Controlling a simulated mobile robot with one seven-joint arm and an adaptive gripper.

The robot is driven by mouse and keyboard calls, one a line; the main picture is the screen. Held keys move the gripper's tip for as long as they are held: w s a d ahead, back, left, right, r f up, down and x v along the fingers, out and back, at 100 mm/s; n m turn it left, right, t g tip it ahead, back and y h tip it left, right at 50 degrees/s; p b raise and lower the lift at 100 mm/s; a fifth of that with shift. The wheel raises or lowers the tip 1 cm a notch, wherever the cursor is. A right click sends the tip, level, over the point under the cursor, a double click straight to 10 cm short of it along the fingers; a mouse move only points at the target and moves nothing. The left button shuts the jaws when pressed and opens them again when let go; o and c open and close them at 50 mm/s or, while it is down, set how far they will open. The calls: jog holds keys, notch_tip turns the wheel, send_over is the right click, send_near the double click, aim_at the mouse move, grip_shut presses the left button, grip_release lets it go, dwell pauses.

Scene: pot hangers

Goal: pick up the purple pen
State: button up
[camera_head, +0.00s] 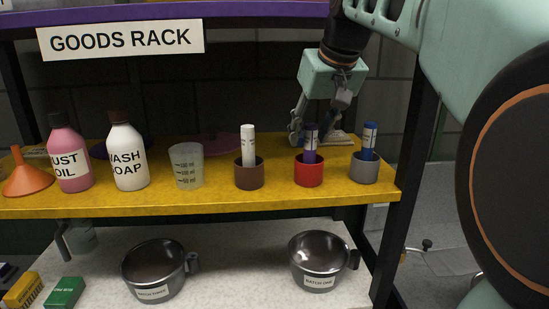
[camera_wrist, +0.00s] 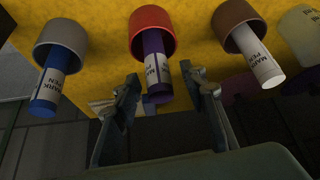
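The purple pen (camera_head: 310,146) stands upright in a red cup (camera_head: 309,173) on the yellow shelf, with a white label around it. In the wrist view the pen (camera_wrist: 155,62) and the red cup (camera_wrist: 152,32) show at the top middle. My gripper (camera_head: 312,132) is at the pen from behind. In the wrist view my gripper (camera_wrist: 160,78) is open, with one finger on each side of the pen and gaps between them and it. No contact shows. In the head view the cup and pen partly hide the fingertips.
A blue pen (camera_head: 369,138) in a grey cup (camera_head: 364,170) stands to the right, and a white pen (camera_head: 248,143) in a brown cup (camera_head: 249,177) to the left. A measuring beaker (camera_head: 187,167) and bottles stand further left. The goods rack sign (camera_head: 121,39) hangs above.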

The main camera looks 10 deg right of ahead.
jog(key=shift+s+r, duration=0.1)
jog(key=shift+c, duration=0.8)
grip_shut()
jog(key=shift+r, duration=0.1)
